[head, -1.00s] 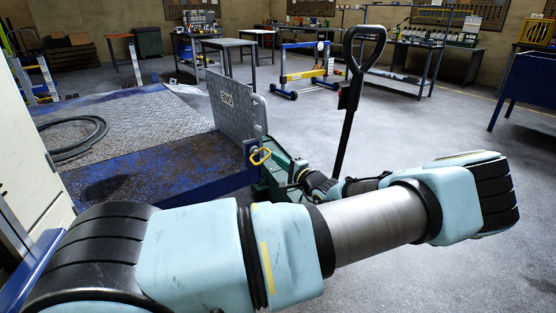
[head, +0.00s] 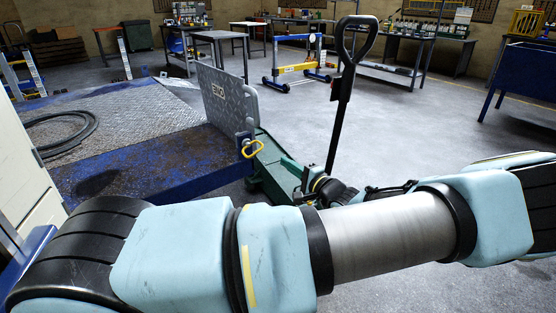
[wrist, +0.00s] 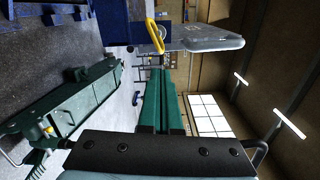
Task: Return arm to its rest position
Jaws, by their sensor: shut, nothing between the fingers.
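The green trolley jack (head: 265,172) stands on the floor beside the blue platform, its tall black loop handle (head: 345,90) upright. My arm crosses the front of the head view and hides part of the jack. In the wrist view, the jack body (wrist: 75,108) lies to the left, apart from my gripper (wrist: 160,75). The green fingers are together and empty. In the head view, my gripper (head: 286,162) shows small behind my forearm, close to the jack in the picture; their gap is hard to judge there.
The blue platform (head: 150,165) has an upright grey flap (head: 228,100) with a yellow handle (head: 253,148); that handle shows near my fingertips in the wrist view (wrist: 155,36). A coiled hose (head: 60,135) lies on the platform. Benches stand behind. Floor on the right is open.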

